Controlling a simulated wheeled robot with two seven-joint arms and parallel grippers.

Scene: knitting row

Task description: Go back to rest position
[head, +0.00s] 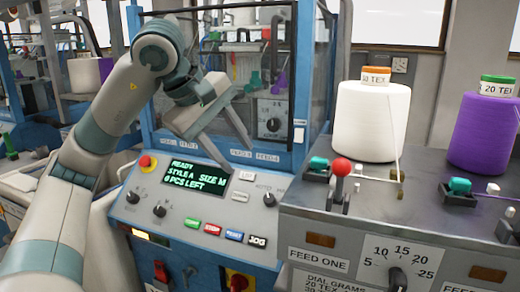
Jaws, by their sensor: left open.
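My left arm comes in from the left and bends over at its elbow. My left gripper (232,150) hangs just above the sloped control panel (185,225) of the blue knitting machine. Its two fingers are apart with nothing between them. The display reads READY, STYLE A, SIZE M, 0 PCS LEFT. I cannot tell whether the fingertips touch the panel. My right gripper is out of view.
A grey feed unit at the right carries a white yarn cone (372,120), a purple yarn cone (487,135) and a red-knobbed lever (341,170). The panel has coloured buttons, a red stop knob (147,162) and dials. Another machine stands behind at the left.

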